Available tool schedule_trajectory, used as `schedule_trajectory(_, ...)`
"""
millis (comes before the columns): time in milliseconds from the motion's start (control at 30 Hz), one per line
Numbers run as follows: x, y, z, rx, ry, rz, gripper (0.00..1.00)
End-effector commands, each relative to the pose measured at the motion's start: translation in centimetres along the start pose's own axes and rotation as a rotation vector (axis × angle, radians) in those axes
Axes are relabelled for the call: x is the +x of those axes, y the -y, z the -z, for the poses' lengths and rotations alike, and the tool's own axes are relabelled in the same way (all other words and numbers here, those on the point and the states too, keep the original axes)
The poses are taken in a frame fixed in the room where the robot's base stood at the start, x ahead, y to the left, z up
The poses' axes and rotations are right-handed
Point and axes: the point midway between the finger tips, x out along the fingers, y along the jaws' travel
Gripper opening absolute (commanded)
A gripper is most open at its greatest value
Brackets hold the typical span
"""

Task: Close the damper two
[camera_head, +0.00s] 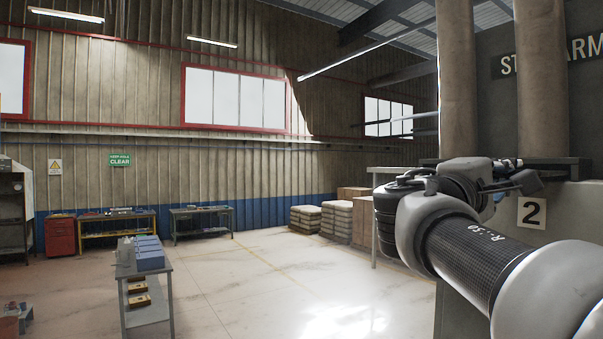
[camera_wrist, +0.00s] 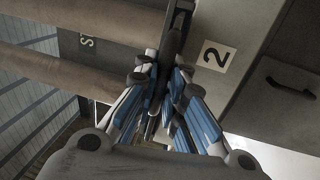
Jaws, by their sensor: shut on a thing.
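Damper two is on the grey machine at the right, by a white plate marked 2 (camera_head: 532,212); the plate also shows in the wrist view (camera_wrist: 216,56). A dark bar, the damper's handle (camera_wrist: 179,22), runs down between my fingers in the wrist view. My gripper (camera_wrist: 165,80) is shut on this handle. In the head view my gripper (camera_head: 512,178) is at the machine's front, just above and left of the plate, below the ledge. My wrist and fingers partly hide the handle there, so its exact angle is hard to tell.
Two thick brown pipes (camera_head: 540,80) rise from a dark ledge (camera_head: 565,168) on the machine. A narrow bench (camera_head: 150,285) with blue boxes stands at the left. Stacked sacks (camera_head: 338,220) and workbenches line the far wall. The middle floor is clear.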

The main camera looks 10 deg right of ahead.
Motion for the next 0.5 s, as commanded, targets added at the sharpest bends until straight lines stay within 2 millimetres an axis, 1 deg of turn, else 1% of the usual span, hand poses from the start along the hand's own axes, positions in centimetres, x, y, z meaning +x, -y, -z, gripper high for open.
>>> schedule_trajectory(167,0.2,0.1,0.0,0.0,0.001,0.001,0.0)
schedule_trajectory(233,0.9,0.3,0.0,-0.002,0.003,0.001,0.0)
schedule_trajectory(267,1.4,0.5,-0.1,-0.002,0.005,0.001,0.0)
schedule_trajectory(367,3.9,0.9,-0.1,-0.003,0.007,0.0,0.0)
schedule_trajectory(500,7.6,1.5,-0.1,-0.001,0.006,0.0,0.0)
